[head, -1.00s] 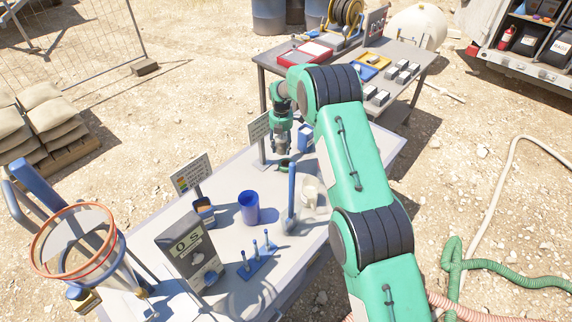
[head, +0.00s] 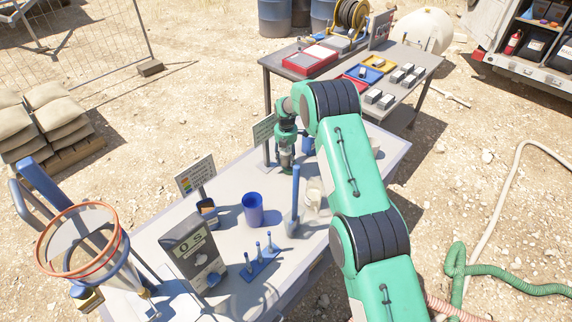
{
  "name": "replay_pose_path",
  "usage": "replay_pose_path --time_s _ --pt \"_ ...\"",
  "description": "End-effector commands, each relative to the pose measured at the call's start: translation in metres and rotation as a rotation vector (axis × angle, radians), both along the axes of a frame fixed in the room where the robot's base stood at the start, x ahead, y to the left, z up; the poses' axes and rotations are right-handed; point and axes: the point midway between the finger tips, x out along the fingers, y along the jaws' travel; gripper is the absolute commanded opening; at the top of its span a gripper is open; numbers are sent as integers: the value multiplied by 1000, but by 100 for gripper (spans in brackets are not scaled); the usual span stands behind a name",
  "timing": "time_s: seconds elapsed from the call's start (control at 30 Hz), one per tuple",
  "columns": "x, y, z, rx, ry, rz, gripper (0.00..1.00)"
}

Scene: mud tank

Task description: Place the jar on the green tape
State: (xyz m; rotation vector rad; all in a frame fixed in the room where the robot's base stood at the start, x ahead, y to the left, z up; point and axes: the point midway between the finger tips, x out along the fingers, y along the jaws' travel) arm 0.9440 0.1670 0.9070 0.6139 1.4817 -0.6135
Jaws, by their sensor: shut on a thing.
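My gripper (head: 286,152) points down over the far part of the white bench (head: 228,183), near the small sign. It is shut on a small jar (head: 286,163), which is mostly covered by the fingers. A dark green patch, likely the green tape (head: 284,171), shows right below the jar and is largely hidden by it. I cannot tell whether the jar touches the surface.
A blue cup (head: 252,209), an upright blue-handled tool (head: 294,205), a clear vessel (head: 313,196) and a blue peg stand (head: 261,258) stand nearer on the bench. Signs (head: 196,175) line its left edge. A grey table (head: 340,85) with trays stands behind.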

Motion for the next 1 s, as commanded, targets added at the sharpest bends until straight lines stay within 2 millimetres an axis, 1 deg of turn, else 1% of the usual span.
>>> replay_pose_path --time_s 0.07,0.17,0.5,1.0 --pt "1 0 1 0 -1 0 0" --pt "0 0 -3 1 -1 0 0" --pt "0 0 -34 1 -1 0 0" --pt "0 0 -39 0 -1 0 0"
